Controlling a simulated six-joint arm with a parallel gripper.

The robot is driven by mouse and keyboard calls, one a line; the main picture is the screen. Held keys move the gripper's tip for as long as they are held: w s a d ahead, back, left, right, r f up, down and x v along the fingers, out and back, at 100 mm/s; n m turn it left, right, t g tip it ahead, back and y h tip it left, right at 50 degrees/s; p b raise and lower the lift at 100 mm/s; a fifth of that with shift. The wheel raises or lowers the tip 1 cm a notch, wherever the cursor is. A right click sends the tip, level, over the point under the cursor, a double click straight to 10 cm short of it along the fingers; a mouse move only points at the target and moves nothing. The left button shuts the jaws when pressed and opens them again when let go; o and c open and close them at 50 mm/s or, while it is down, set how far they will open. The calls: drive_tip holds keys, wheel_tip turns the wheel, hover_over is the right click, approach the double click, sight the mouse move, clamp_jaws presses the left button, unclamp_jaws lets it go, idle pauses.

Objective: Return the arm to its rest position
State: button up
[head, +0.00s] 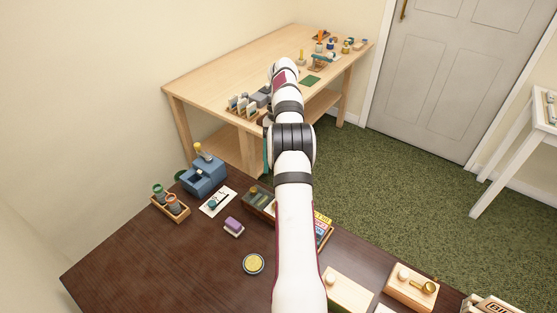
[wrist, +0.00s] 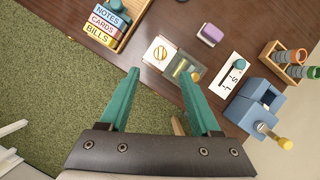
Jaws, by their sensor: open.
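My gripper (wrist: 160,88) is open in the wrist view, with its two green fingers apart and nothing between them but carpet and the desk edge. In the head view my white arm stretches forward over the dark desk (head: 130,262). Its far end is in front of the light wooden table (head: 225,68). The fingers are mostly hidden behind the arm there; a sliver of green shows at its left side.
On the desk are a blue device (head: 205,175), a wooden rack (head: 170,207), a purple block (head: 233,226), a round yellow-topped tin (head: 253,263) and a labelled tray (wrist: 118,38). Green carpet (head: 400,185) lies open at the right, before a door (head: 430,70).

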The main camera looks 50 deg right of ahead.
drive_tip(key=shift+v, duration=0.85)
drive_tip(key=w+a+r+n+h, duration=0.1)
drive_tip(key=a+r, duration=0.3)
drive_tip(key=a, duration=0.3)
drive_tip(key=a+r+n, duration=0.2)
drive_tip(key=a+r, duration=0.2)
drive_tip(key=a, duration=0.4)
drive_tip(key=w+a+r+n+h, duration=0.1)
drive_tip(key=a+r, duration=0.3)
drive_tip(key=a, duration=0.3)
drive_tip(key=s+a+n+t, duration=0.1)
drive_tip(key=s+a+n, duration=0.1)
drive_tip(key=s+a, duration=0.9)
drive_tip(key=s+a+f+t, duration=0.1)
drive_tip(key=s+a+f, duration=0.5)
drive_tip(key=s+a, duration=0.2)
drive_tip(key=shift+n, duration=0.3)
